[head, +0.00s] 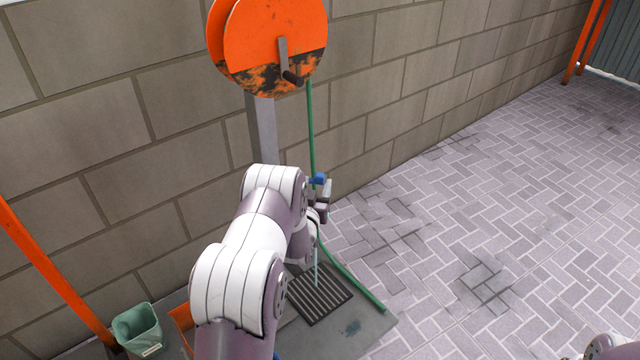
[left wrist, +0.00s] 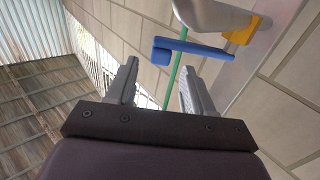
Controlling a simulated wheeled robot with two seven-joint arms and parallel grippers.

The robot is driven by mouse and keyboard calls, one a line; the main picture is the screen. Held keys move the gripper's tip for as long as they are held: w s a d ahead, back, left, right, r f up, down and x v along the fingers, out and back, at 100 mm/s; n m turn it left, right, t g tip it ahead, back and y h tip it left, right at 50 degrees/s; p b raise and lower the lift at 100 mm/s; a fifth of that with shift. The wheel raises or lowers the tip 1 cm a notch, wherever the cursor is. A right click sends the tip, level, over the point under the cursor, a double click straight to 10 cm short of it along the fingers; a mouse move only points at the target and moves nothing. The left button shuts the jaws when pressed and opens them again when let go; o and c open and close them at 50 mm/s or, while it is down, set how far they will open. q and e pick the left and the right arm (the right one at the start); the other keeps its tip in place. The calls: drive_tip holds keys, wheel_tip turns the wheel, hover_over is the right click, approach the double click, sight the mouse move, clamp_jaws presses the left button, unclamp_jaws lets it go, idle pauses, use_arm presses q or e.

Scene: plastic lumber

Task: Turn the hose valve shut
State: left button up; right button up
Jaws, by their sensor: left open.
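The blue hose valve handle (head: 318,180) shows just beyond my left arm, beside the green hose (head: 311,130) below the reel. In the left wrist view the blue handle (left wrist: 195,48) is a flat lever with a bent end, lying crosswise ahead of the fingertips. A grey metal piece and a yellow-orange part (left wrist: 242,32) are next to it. My left gripper (head: 326,194) is at the valve, partly hidden by its own arm. In the left wrist view its fingers (left wrist: 158,68) are apart and empty, with the handle apparently just past them. My right gripper is out of view.
An orange hose reel (head: 275,45) with a crank stands on a grey post (head: 262,130) against the block wall. Below are a floor grate (head: 318,296), a green bucket (head: 138,330) and an orange post (head: 50,270). Paving at right is clear.

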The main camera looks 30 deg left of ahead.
sight(319, 178)
use_arm(q)
drive_tip(key=b+x, duration=0.1)
drive_tip(key=x, duration=0.3)
drive_tip(key=shift+w+f, duration=0.1)
drive_tip(key=shift+w, duration=0.1)
drive_tip(key=shift+w+a, duration=0.1)
drive_tip(key=shift+w, duration=0.1)
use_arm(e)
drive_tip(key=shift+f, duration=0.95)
use_arm(q)
clamp_jaws()
